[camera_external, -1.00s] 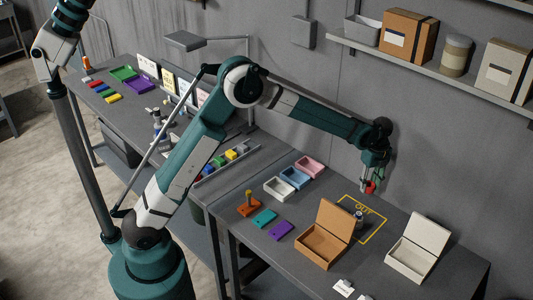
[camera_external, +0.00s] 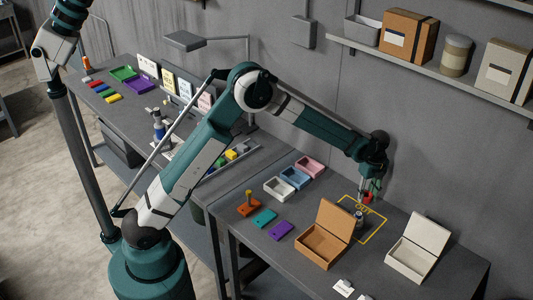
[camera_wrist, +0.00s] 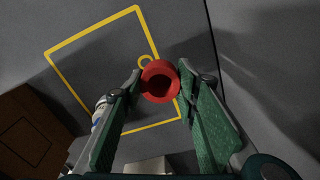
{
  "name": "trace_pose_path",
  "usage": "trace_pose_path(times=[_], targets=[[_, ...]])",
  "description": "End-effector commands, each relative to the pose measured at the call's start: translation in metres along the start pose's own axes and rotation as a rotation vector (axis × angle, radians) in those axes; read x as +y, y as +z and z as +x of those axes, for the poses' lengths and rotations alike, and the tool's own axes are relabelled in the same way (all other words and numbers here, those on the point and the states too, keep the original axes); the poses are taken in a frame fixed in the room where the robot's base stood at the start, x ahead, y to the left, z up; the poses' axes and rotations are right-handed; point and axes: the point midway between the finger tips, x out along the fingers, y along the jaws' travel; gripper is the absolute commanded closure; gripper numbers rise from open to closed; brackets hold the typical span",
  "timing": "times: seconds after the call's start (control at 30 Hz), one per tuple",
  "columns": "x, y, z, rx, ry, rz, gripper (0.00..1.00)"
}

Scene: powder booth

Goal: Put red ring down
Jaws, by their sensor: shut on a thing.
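The red ring (camera_wrist: 160,70) is held between the two green-padded fingers of my gripper (camera_wrist: 160,84) in the wrist view, its open hole facing the camera. In the external view, the red ring (camera_external: 368,197) shows small at the fingertips of my gripper (camera_external: 366,191), above the far part of the yellow OUT square (camera_external: 376,236). The fingers are shut on the ring. In the wrist view the yellow square (camera_wrist: 62,79) lies beneath it, with the ring over its right side. Whether the ring touches the table is hard to tell.
A small dark and pale cylinder (camera_external: 358,218) stands in the OUT square, close to my gripper; it is partly behind the left finger in the wrist view (camera_wrist: 99,113). An open brown box (camera_external: 324,254) and open white box (camera_external: 408,262) stand nearby. Pink, blue and white trays lie left.

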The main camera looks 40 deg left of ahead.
Motion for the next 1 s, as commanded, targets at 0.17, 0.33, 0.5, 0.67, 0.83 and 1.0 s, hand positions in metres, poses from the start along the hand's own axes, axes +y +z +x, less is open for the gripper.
trace_pose_path(times=[0.17, 0.33, 0.5, 0.67, 0.83, 1.0], targets=[[0.000, 0.000, 0.001, 0.000, 0.000, 0.000, 0.83], [0.000, 0.000, 0.002, 0.000, 0.000, 0.000, 0.83], [0.000, 0.000, 0.014, 0.000, 0.000, 0.000, 0.83], [0.000, 0.000, 0.031, 0.000, 0.000, 0.000, 0.83], [0.000, 0.000, 0.038, 0.000, 0.000, 0.000, 0.83], [0.000, 0.000, 0.038, 0.000, 0.000, 0.000, 0.83]])
